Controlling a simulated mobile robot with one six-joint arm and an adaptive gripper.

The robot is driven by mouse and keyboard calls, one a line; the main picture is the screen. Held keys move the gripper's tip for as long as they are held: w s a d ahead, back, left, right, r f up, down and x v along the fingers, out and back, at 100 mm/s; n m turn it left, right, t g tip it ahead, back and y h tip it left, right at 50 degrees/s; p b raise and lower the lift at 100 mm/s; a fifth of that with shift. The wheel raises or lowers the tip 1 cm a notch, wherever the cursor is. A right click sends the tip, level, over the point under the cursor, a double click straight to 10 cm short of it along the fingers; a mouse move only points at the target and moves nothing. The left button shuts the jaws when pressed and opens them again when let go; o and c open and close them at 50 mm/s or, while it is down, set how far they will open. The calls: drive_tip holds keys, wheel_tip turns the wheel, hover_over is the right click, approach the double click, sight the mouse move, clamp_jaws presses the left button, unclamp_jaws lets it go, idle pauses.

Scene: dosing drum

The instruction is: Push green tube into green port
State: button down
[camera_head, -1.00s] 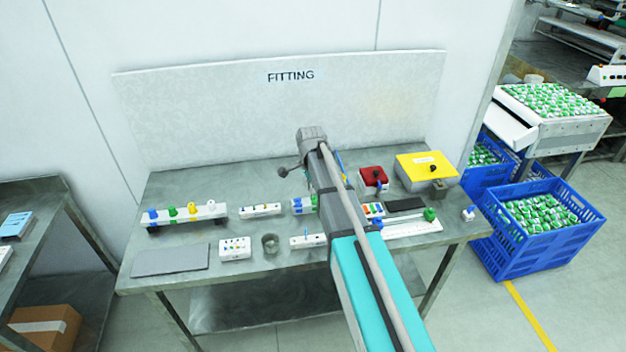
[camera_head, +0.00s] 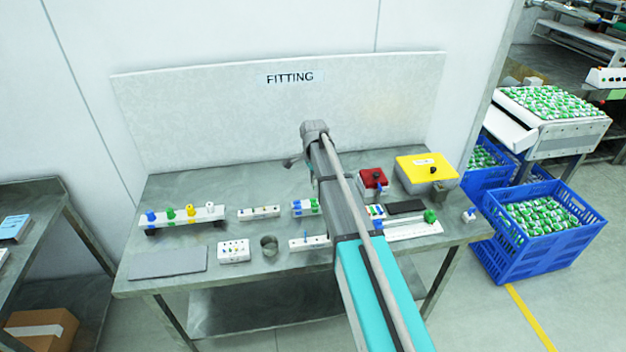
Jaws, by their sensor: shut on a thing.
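My arm reaches over the bench, and its wrist stands in front of the back panel. A small grey part at the wrist's left side looks like my gripper (camera_head: 291,162). It is shut, but what it holds is too small and hidden to make out. A small block (camera_head: 305,208) with blue and green parts stands near the arm. No loose green tube can be made out.
White blocks (camera_head: 234,251), a grey cup (camera_head: 269,246) and a grey mat (camera_head: 166,261) lie at front left. A red box (camera_head: 373,181), a yellow box (camera_head: 424,170) and a white rail with a green knob (camera_head: 430,216) stand right. My arm hides the bench middle.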

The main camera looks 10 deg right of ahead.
drive_tip(key=shift+f+b, duration=2.6)
drive_tip(key=shift+f, duration=0.05)
drive_tip(key=shift+f+b, duration=1.5)
idle(0.3)
drive_tip(key=c, duration=0.7)
unclamp_jaws()
drive_tip(key=shift+r, duration=0.25)
